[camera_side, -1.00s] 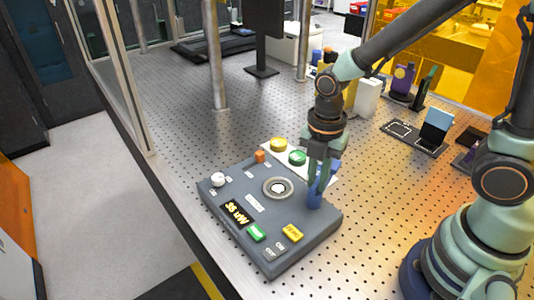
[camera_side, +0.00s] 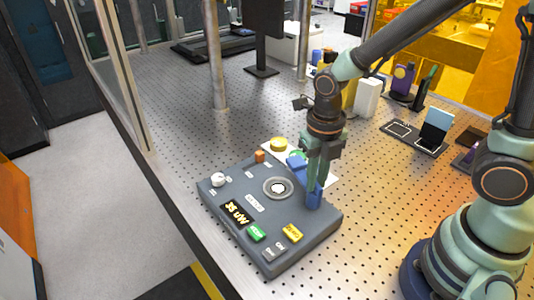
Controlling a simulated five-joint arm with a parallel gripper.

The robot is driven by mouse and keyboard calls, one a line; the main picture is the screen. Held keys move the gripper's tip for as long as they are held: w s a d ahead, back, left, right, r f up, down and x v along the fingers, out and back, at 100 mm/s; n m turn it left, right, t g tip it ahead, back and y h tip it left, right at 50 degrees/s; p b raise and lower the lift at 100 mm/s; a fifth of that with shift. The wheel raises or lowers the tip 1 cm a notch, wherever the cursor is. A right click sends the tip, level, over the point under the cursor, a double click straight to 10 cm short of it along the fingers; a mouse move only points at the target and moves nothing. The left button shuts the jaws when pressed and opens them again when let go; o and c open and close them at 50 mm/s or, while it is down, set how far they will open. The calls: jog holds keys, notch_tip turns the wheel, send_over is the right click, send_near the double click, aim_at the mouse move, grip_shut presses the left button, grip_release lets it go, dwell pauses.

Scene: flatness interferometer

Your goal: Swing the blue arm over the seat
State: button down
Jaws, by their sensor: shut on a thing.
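The blue arm (camera_side: 296,162) shows to the left of my gripper, at the back right of the dark grey meter box. A blue post (camera_side: 314,199) stands on the box's right side, just below the fingers. My gripper (camera_side: 316,180) points down and is shut on the blue arm; the fingers hide part of it. The seat (camera_side: 278,188) is a pale ring with a bright centre on top of the box, left of my gripper. The arm's visible end is behind and right of the seat, not over it.
The box (camera_side: 225,205) carries a white knob (camera_side: 218,179), an orange block (camera_side: 260,156), a lit display, and green and yellow buttons. Behind it, yellow (camera_side: 278,144) and green (camera_side: 297,155) discs lie on a white sheet. The perforated table is clear to the left.

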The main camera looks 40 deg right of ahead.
jog(key=shift+r+n, duration=0.1)
jog(key=shift+n, duration=1.9)
jog(key=c, duration=0.9)
grip_release()
jog(key=shift+o, duration=0.2)
notch_tip(320, 180, up, 12)
